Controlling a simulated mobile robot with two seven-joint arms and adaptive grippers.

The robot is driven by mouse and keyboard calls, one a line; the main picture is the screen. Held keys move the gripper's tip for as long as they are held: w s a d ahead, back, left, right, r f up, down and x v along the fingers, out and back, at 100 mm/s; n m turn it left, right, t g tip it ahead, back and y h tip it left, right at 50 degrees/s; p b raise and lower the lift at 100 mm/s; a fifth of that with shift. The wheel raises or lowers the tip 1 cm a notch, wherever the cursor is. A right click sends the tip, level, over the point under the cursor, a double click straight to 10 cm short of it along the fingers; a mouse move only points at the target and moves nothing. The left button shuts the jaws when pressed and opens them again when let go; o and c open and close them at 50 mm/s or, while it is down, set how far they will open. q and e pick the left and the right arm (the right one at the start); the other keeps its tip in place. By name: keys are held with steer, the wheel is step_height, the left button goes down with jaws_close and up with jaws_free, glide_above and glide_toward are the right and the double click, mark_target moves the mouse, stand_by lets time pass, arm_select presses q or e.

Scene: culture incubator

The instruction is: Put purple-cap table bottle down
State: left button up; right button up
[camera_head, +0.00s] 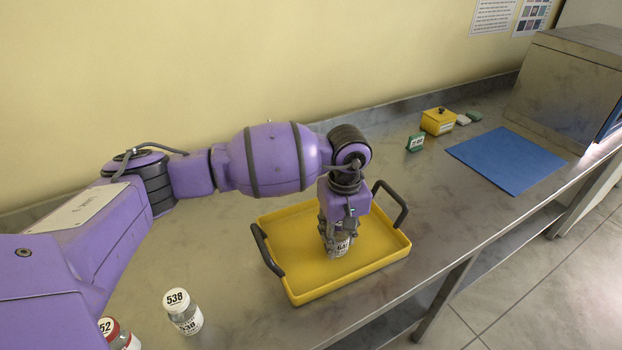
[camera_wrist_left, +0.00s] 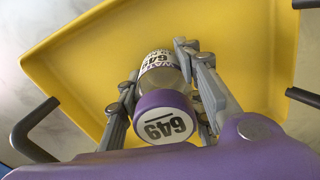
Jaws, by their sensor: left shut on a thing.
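The purple-cap bottle (camera_wrist_left: 163,116) has a white lid top marked 649 and a label with purple lettering. My left gripper (camera_head: 338,238) points down over the yellow tray (camera_head: 287,232) and is shut on the bottle. In the head view the bottle's lower part (camera_head: 339,250) shows below the fingers, inside the tray. It looks upright, at or very near the tray floor; I cannot tell whether it touches. In the left wrist view the fingers (camera_wrist_left: 165,88) lie on both sides of the bottle. My right gripper is not in view.
A white-capped bottle 538 (camera_head: 183,311) and a red-capped bottle (camera_head: 117,334) stand at the lower left. The tray has dark raised handles (camera_head: 392,205). The rest of its floor is bare.

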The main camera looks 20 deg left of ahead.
arm_select(q)
steer(key=o, duration=1.2)
step_height(320, 180, up, 12)
steer(key=shift+r+b, duration=0.1)
steer(key=shift+b, duration=0.2)
